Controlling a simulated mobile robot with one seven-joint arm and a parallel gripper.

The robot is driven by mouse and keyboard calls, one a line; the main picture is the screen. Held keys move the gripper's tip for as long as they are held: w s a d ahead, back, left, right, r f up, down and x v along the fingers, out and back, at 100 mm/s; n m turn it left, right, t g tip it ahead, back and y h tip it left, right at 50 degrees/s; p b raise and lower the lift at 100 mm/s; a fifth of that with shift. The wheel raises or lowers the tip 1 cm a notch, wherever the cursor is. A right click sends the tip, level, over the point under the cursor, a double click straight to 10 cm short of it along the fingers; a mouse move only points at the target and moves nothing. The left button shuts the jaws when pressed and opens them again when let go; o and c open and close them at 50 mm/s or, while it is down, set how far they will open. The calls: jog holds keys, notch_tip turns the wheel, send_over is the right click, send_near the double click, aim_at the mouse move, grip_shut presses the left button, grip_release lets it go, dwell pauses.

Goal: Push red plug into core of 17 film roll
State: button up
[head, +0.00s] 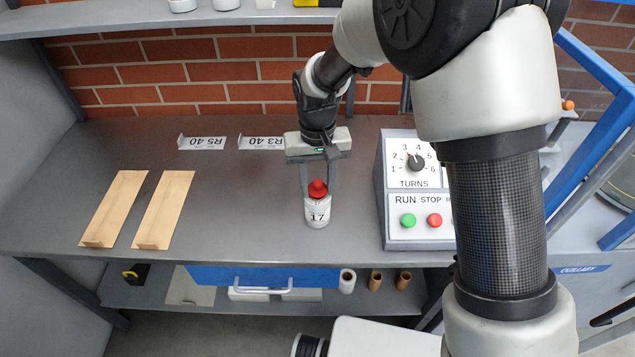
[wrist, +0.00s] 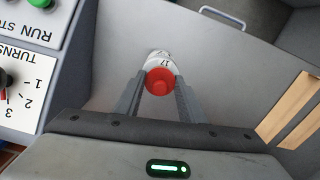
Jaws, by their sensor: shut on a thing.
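The 17 film roll (head: 318,214) is a white cylinder with a black "17", standing upright on the grey bench. The red plug (head: 317,188) is at the top of the roll, and its knob shows above it. My gripper (head: 318,190) points down, with its fingers on either side of the red plug, and is shut on it. In the wrist view the red plug (wrist: 160,81) sits between the fingertips, with the white roll (wrist: 160,58) just behind it. How deep the plug sits in the core is hidden.
A control box (head: 413,190) with a dial and green and red buttons stands right of the roll. Two wooden boards (head: 165,208) lie at the left. Labels R5 40 (head: 202,142) and R3 40 (head: 262,143) stand behind. The bench between boards and roll is clear.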

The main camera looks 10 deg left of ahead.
aim_at(317, 182)
jog(key=shift+f, duration=0.15)
jog(key=o, duration=1.1)
notch_tip(317, 182, up, 18)
jog(key=p, duration=0.1)
jog(key=shift+f, duration=0.2)
